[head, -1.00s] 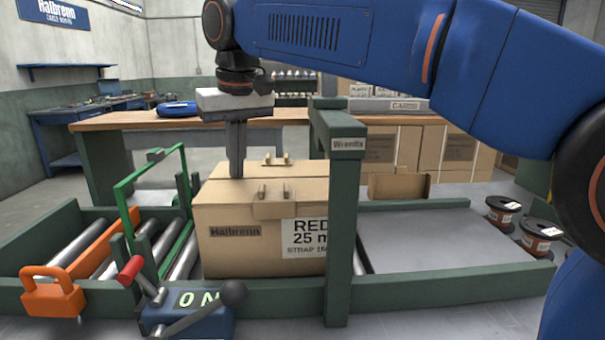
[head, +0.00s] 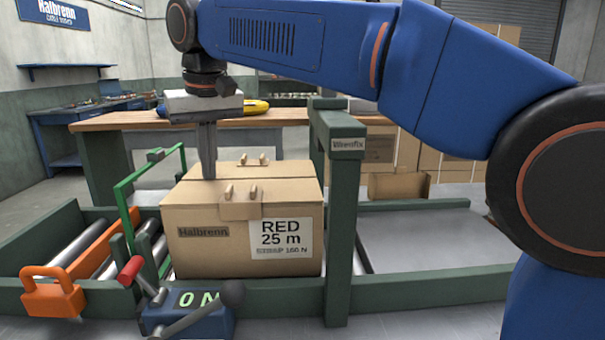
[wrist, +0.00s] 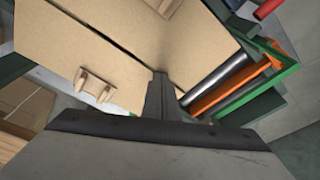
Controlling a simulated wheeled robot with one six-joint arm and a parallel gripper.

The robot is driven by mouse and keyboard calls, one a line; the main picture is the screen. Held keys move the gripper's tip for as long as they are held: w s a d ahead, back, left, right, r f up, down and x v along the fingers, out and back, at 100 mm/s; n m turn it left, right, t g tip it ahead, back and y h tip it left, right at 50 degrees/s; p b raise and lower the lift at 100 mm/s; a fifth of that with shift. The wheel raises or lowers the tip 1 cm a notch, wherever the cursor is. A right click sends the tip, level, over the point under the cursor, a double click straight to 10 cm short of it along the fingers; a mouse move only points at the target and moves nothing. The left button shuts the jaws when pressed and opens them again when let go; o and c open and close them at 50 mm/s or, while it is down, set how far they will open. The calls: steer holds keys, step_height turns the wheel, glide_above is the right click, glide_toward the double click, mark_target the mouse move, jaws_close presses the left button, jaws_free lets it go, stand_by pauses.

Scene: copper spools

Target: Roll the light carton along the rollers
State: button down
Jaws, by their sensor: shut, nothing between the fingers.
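The light carton (head: 205,255) is a tan box marked "Halbrenn" and "RED 25 m". It sits upright on the roller track, left of the green post, with small tan pegs on top. The rollers (head: 78,240) show to its left; in the wrist view a bare roller (wrist: 217,77) lies beside the carton (wrist: 75,40). My gripper (head: 209,177) is shut and empty, pointing down at the left part of the carton's top. In the wrist view its fingertips (wrist: 159,75) meet the carton top near the seam; I cannot tell whether they press on it.
A green post (head: 345,220) stands just right of the carton. A green hoop (head: 128,200) spans the track on the left, near an orange padlock-shaped piece (head: 53,292). A blue box reading "ON" (head: 190,318) with levers stands in front. A grey flat bed (head: 420,240) lies right, empty.

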mark_target(194, 181)
steer(key=shift+s+a+f, duration=0.1)
steer(key=shift+a+f, duration=0.1)
steer(key=shift+a, duration=0.65)
steer(key=shift+a+f, duration=0.15)
steer(key=shift+a, duration=0.65)
steer(key=shift+a+r, duration=0.1)
steer(key=shift+r, duration=0.5)
steer(key=w+a+v, duration=0.1)
steer(key=v, duration=0.6)
steer(key=shift+d+r, duration=0.2)
steer(key=shift+r, duration=0.05)
steer(key=shift+w, duration=0.25)
